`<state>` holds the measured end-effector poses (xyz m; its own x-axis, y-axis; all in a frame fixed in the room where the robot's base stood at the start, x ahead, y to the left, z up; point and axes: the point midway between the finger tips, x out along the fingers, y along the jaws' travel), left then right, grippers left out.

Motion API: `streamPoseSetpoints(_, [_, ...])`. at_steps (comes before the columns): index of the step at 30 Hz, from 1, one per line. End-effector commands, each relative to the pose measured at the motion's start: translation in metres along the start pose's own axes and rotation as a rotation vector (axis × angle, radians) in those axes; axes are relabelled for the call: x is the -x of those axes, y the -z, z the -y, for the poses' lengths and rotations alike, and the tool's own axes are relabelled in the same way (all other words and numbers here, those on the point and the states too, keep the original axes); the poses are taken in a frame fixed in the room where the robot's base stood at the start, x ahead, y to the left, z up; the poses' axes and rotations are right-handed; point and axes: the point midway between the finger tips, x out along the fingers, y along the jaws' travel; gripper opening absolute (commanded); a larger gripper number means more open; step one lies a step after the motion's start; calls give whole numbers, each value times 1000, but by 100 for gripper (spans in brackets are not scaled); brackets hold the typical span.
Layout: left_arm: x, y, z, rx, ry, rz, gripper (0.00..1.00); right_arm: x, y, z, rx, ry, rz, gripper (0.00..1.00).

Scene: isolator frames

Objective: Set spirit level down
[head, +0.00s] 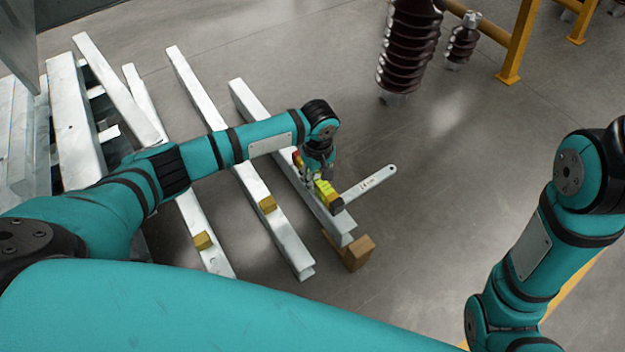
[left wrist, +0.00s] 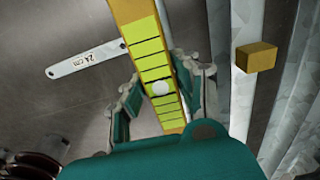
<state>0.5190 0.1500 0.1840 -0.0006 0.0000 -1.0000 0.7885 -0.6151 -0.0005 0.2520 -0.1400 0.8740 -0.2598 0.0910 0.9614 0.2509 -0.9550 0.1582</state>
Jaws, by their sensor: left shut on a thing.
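The spirit level (head: 323,189) is a yellow-green bar with dark markings, held at the rightmost long pale beam (head: 270,125). My left gripper (head: 316,177) is shut on it from above. In the left wrist view the level (left wrist: 150,50) runs lengthwise between the two fingers of my left gripper (left wrist: 160,95). Whether its underside touches the beam cannot be told. A white strip (head: 370,182) marked with a length sticks out to the right beside the level; it also shows in the left wrist view (left wrist: 85,60). My right gripper is out of view.
Several pale beams lie to the left, with small wooden blocks (head: 268,204) on some. A brown block (head: 358,252) stands by the rightmost beam's near end. Dark ribbed insulators (head: 409,45) and a yellow rail (head: 520,40) stand behind.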

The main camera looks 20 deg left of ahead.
Motion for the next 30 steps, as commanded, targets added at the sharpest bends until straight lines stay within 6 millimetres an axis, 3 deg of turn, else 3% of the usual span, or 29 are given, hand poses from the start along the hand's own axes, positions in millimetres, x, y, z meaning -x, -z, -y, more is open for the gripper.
streamPoseSetpoints(18, [-8,-1,-1,-1,-1,2,0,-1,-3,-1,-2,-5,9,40])
streamPoseSetpoints(19, [-9,-1,-1,-1,-1,1,32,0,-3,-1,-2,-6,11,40])
streamPoseSetpoints(21, [-9,-1,-1,-1,-1,1,41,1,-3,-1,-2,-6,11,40])
streamPoseSetpoints(24, [-9,-1,-1,-1,-1,0,54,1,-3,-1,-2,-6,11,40])
streamPoseSetpoints(30, [-9,-1,0,-1,-1,0,54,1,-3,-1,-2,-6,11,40])
